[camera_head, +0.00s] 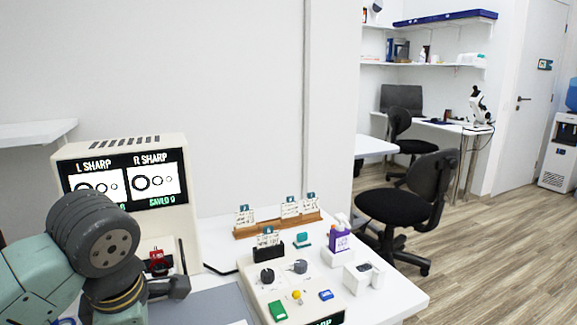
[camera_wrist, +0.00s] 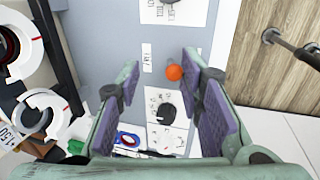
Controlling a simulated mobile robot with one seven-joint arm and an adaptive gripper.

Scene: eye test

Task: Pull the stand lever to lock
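In the wrist view, an orange ball knob (camera_wrist: 175,72) shows between the fingers of my gripper (camera_wrist: 161,66), close to the right finger. It may be the end of the stand lever; its shaft is not visible. The gripper is open, with purple pads apart and nothing held. I cannot tell whether the right finger touches the knob. In the head view, my arm stands at the lower left in front of the cream test machine (camera_head: 192,190) and hides part of it. No stand lever can be made out there.
Lens frames (camera_wrist: 22,45) lie left of my fingers in the wrist view. A dark bar (camera_wrist: 290,47) shows over wood at upper right. In the head view, a white table (camera_head: 400,292) bears a control box (camera_head: 262,297), a wooden card rack (camera_head: 275,227) and a purple bottle (camera_head: 340,240).

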